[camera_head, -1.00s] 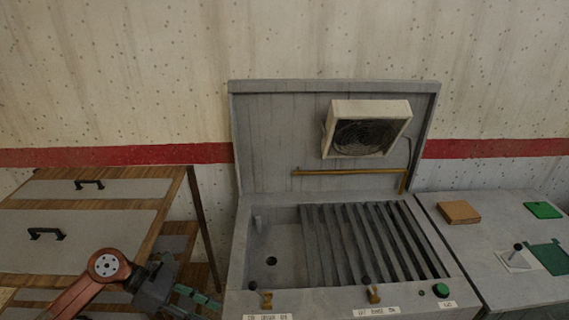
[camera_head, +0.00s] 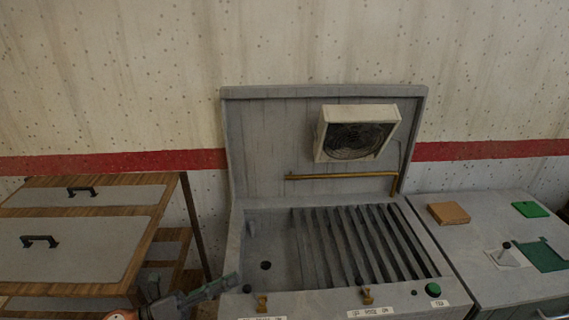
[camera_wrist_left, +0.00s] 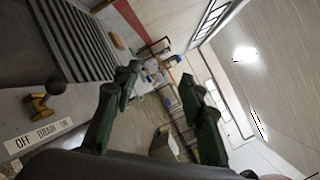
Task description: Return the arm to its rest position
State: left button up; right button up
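My left gripper (camera_head: 212,288) is at the bottom of the head view, beside the front left corner of the grey slatted cabinet (camera_head: 232,250). Its dark green fingers point right; I cannot tell whether they touch the cabinet. In the left wrist view, the gripper (camera_wrist_left: 162,88) has its two green fingers well apart with nothing between them. Most of my left arm is below the edge of the head view. My right gripper is not in view.
The cabinet's front has brass switches (camera_head: 367,296) and a green button (camera_head: 433,289). A fan box (camera_head: 357,112) hangs on its raised lid. A wooden drawer unit (camera_head: 160,215) stands left. A brown block (camera_head: 448,213) lies on the right counter (camera_head: 480,260).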

pick_arm(q)
jog(key=w+a+f+n+t+y, duration=0.3)
jog(key=a+f+n+t+y, duration=0.25)
jog(key=n, duration=0.55)
jog(key=w+a+f+n+t+y, duration=0.2)
jog(key=a+f+n+t+y, duration=0.15)
jog(key=a+n+y, duration=0.5)
jog(key=s+a+f+n+g+y, duration=0.2)
jog(key=s+a+f+n+y, duration=0.15)
jog(key=f+n, duration=0.3)
jog(key=s+a+f+n+g+y, duration=0.2)
jog(key=s+a+f+n, duration=0.1)
jog(key=a+f+n, duration=0.3)
jog(key=s+d+f+n+g+h, duration=0.15)
jog(key=s+f+n+g, duration=0.3)
jog(key=s+f, duration=0.7)
jog(key=s+d+f+n+g, duration=0.25)
jog(key=s+f+g, duration=0.45)
jog(key=s, duration=0.8)
notch_tip(320, 180, down, 29)
jog(key=s, duration=0.3)
jog(key=s+f+m+g, duration=0.1)
jog(key=s+f+g, duration=0.1)
jog(key=s+f, duration=1.6)
jog(key=shift+s+a+f+h, duration=0.25)
jog(key=shift+s+a+h, duration=0.05)
jog(key=shift+s, duration=0.95)
